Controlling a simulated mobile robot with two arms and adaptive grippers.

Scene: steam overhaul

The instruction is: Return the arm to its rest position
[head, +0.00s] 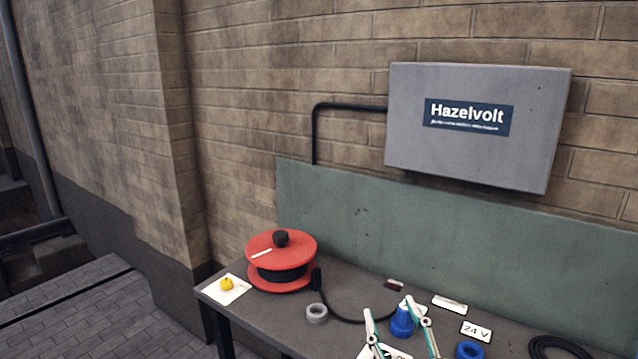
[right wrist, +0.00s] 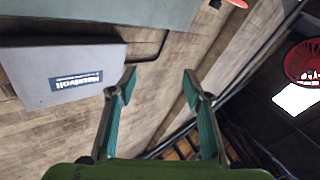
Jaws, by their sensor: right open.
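My right gripper (head: 389,307) shows at the bottom of the head view, with its two green and white fingers spread apart. In the right wrist view the same gripper (right wrist: 159,82) is open, with nothing between its fingers. In the head view a blue plug-like part (head: 402,321) on the bench appears between and behind the fingers. The wrist view shows the gap between the fingers empty. My left gripper is in neither view.
The dark bench (head: 262,312) holds a red cable reel (head: 281,239), a yellow item on a white sheet (head: 219,294), a grey tape roll (head: 317,313), a blue ring (head: 470,350), a "24 V" label (head: 476,331) and a black coil (head: 556,346). A grey Hazelvolt box (head: 480,160) hangs on the wall.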

